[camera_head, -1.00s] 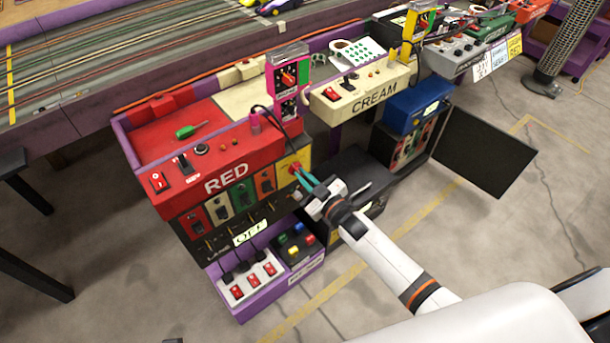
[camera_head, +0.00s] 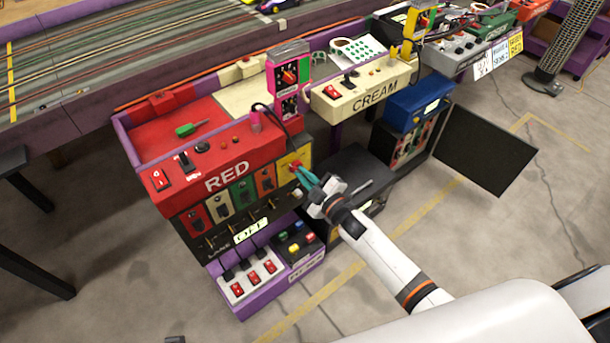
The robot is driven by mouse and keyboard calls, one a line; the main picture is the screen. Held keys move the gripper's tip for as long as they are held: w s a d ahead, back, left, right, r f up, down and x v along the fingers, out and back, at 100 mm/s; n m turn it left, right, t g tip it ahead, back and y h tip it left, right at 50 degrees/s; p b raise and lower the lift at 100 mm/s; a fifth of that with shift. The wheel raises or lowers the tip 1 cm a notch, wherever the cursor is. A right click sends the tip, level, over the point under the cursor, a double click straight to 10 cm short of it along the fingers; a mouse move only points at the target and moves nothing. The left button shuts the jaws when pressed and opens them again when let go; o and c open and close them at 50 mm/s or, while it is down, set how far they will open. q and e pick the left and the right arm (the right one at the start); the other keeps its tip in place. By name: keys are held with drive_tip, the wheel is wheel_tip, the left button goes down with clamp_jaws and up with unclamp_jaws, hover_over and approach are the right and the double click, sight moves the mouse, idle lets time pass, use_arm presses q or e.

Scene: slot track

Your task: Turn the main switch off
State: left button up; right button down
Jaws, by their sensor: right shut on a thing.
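The main switch looks to be the red knob (camera_head: 295,166) on a yellow plate (camera_head: 285,162) at the right end of the RED station's front (camera_head: 228,175). My right gripper (camera_head: 303,173) reaches in from the lower right with its teal fingertips at the knob. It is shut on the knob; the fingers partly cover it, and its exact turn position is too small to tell. My left gripper is not in view.
A row of coloured switch plates (camera_head: 240,194) lies left of the yellow one. Below is a purple shelf (camera_head: 243,313) with a power strip (camera_head: 250,283). The CREAM station (camera_head: 362,97) and a blue box (camera_head: 418,103) stand to the right. Open floor (camera_head: 450,240) lies at the right.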

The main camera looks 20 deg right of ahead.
drive_tip(key=c, duration=1.5)
unclamp_jaws()
